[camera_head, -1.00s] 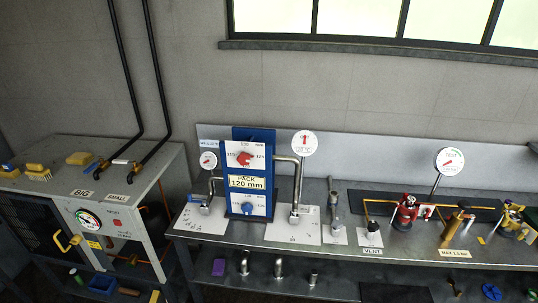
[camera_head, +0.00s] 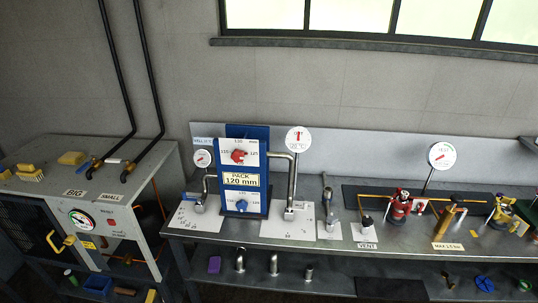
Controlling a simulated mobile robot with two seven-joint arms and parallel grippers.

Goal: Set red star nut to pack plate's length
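The red star nut (camera_head: 238,156) sits on the white dial face at the top of a blue upright stand on the bench. The nut's exact pointing direction is too small to tell. The pack plate (camera_head: 241,180) below it is cream and reads "PACK 120 mm". A blue star nut (camera_head: 241,205) sits on a second dial under the plate. Neither of my grippers is in view.
The metal bench (camera_head: 340,235) carries pipes, a round gauge (camera_head: 298,139) on a post, a red valve (camera_head: 399,207) and brass fittings. A grey cabinet (camera_head: 100,225) with a yellow handle stands at the left. A gap separates cabinet and bench.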

